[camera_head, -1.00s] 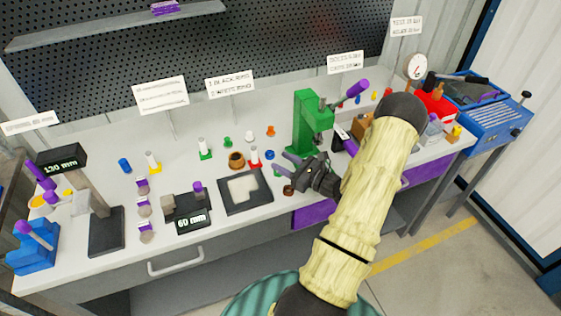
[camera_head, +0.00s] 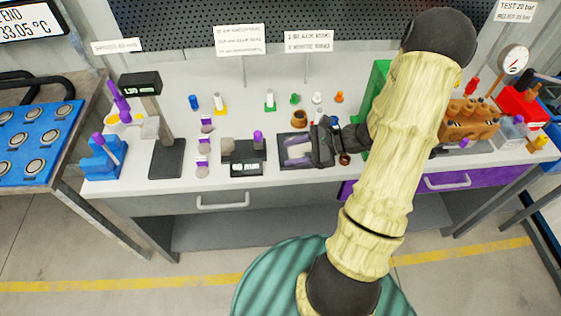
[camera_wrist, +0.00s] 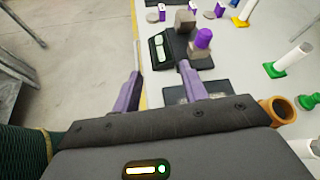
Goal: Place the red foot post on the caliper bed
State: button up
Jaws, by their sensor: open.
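The red foot post (camera_head: 317,115) stands on the bench just right of the brown ring. My gripper partly hides it, and its red foot is barely visible. The caliper has a black bed (camera_head: 243,157) with a grey jaw block (camera_head: 227,146), a purple-topped slider (camera_head: 258,140) and a display (camera_head: 246,169). No post is on the bed. My gripper (camera_head: 297,151) is open and empty, over the black tray right of the caliper. In the wrist view its lilac fingers (camera_wrist: 160,90) are spread, with the caliper display (camera_wrist: 160,48) beyond them.
The brown ring (camera_head: 299,118) stands behind my gripper. A yellow foot post (camera_head: 219,103) and a green foot post (camera_head: 269,99) stand farther back. The black tray with a pale pad (camera_head: 289,166) lies under my gripper. A 150 mm stand (camera_head: 140,84) is at left.

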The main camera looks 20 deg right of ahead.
jog(key=s+a+r+n+g+h, duration=0.2)
jog(key=s+a+n+g+h, duration=0.4)
jog(key=s+n, duration=0.3)
notch_tip(320, 180, up, 6)
jog(key=w+a+n+t+h, duration=0.1)
jog(key=n+t+h, duration=0.2)
jog(key=n, duration=0.8)
jog(key=h, duration=0.2)
jog(key=shift+a+h, duration=0.3)
jog(key=shift+a, duration=0.05)
jog(key=shift+c, duration=0.7)
